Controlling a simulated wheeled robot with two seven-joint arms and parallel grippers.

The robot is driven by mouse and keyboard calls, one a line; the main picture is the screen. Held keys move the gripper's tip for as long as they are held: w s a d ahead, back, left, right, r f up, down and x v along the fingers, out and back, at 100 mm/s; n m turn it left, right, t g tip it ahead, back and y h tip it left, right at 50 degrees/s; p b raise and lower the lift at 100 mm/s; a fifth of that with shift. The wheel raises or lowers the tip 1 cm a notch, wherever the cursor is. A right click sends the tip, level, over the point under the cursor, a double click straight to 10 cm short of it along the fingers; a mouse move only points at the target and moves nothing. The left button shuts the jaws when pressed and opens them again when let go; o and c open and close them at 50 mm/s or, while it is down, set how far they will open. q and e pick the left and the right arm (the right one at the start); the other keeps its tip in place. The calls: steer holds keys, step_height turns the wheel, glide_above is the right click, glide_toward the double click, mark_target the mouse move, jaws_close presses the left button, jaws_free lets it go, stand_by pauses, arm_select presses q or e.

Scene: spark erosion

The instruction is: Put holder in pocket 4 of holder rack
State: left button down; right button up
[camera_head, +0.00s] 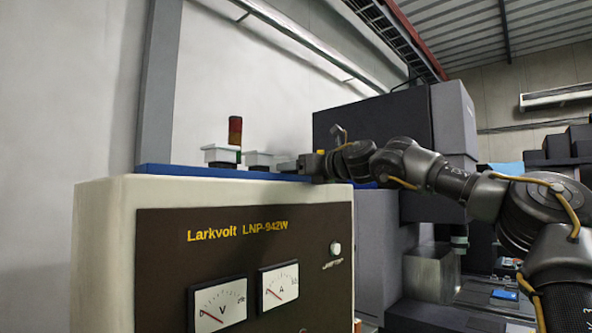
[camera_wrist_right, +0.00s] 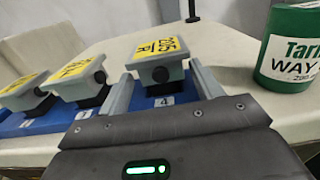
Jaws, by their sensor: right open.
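The blue holder rack (camera_head: 215,172) lies on top of the cream cabinet; in the right wrist view its front edge (camera_wrist_right: 186,100) shows a label "4". A grey holder with a yellow "205/R" label (camera_wrist_right: 157,50) stands at the pocket marked 4, its dark lower part over the rack. How deep it sits cannot be told. My right gripper (camera_wrist_right: 160,84) is open, one finger on each side of this holder; finger contact is unclear. In the head view my right gripper (camera_head: 312,165) is at the rack's right part, largely hiding that holder. My left gripper is not in view.
Other labelled holders (camera_wrist_right: 75,78) stand left of it in the rack, with more behind. A green bottle (camera_wrist_right: 288,45) stands right of the rack on the cream top (camera_wrist_right: 235,60). The cabinet's meter panel (camera_head: 245,260) faces me. A dark machine (camera_head: 375,120) rises behind my arm.

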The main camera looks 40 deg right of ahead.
steer(key=shift+r, duration=0.1)
steer(key=shift+s+d, duration=0.1)
steer(key=shift+s, duration=0.15)
steer(key=s+b, duration=0.6)
steer(key=s, duration=0.5)
steer(key=shift+d, duration=0.45)
steer(key=shift+s, duration=0.2)
steer(key=shift+w, duration=0.15)
